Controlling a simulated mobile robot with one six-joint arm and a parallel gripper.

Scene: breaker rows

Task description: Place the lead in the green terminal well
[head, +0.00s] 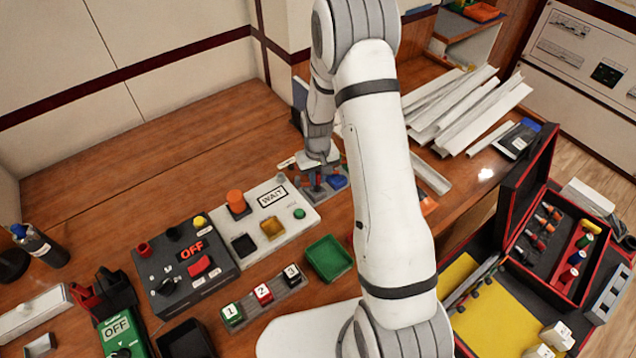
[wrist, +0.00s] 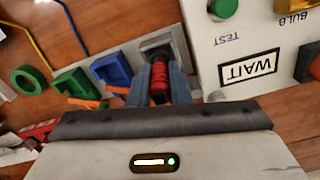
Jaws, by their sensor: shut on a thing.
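My gripper (wrist: 160,88) is shut on a red ribbed lead (wrist: 159,78), held between the two blue-grey fingers. The lead is in front of a grey square block (wrist: 160,44); I cannot tell whether they touch. A blue well (wrist: 112,70) and a green well (wrist: 73,82) lie to the left of the lead in the wrist view, the green one farther away. In the head view my gripper (head: 318,180) is low over the table, just left of the blue well (head: 336,182). My arm hides the green well there.
The white WAIT panel (head: 262,224) stands close beside my gripper. A green open tray (head: 328,262) and numbered blocks (head: 263,293) are nearer. White trunking strips (head: 465,105) lie at the back right. A green ring (wrist: 28,80) is left of the wells. The left rear table is clear.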

